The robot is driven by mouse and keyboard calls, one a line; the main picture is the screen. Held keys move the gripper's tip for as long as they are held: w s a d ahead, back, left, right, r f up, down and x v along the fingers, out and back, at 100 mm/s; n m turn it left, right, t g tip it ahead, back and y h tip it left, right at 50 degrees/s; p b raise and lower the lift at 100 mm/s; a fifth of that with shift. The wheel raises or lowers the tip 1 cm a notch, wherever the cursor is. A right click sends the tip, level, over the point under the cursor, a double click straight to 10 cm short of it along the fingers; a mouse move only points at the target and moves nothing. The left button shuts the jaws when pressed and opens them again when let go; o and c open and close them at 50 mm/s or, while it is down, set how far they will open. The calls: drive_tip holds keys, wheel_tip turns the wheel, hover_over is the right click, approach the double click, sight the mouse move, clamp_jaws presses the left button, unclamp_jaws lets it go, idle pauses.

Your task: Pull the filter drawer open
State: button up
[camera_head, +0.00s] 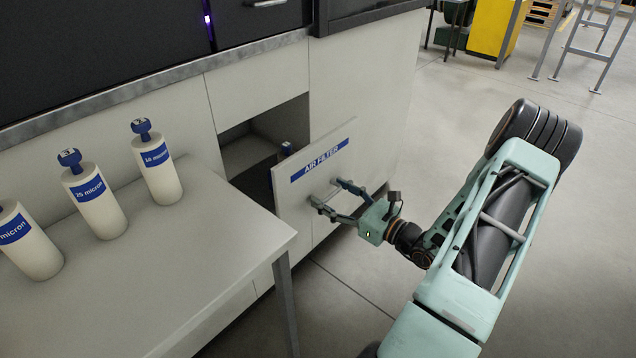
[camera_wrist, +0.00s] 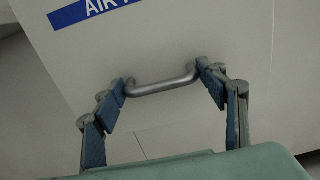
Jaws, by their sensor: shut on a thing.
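The filter drawer (camera_head: 322,170) has a white front with a blue "AIR FILTER" label (camera_head: 320,160). Its front stands out from the cabinet, with a dark cavity visible behind it. A blue-topped item (camera_head: 287,149) shows in the opening behind the front, mostly hidden. My gripper (camera_head: 331,199) is at the drawer front, its fingers on the handle. In the wrist view the grey bar handle (camera_wrist: 162,84) lies between my two fingertips, which touch its two ends. The label (camera_wrist: 88,10) is partly cut off there.
A light table (camera_head: 160,275) stands at the left, close to the drawer, with several white filter cylinders (camera_head: 95,203) labelled in microns. The white cabinet (camera_head: 365,85) runs behind. Open floor (camera_head: 440,130) lies to the right, with a yellow unit (camera_head: 494,28) farther back.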

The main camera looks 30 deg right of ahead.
drive_tip(key=shift+p+v, duration=0.3)
drive_tip(key=shift+v, duration=1.65)
drive_tip(key=o, duration=1.7)
drive_tip(key=v, duration=1.2)
drive_tip(key=shift+f, duration=0.1)
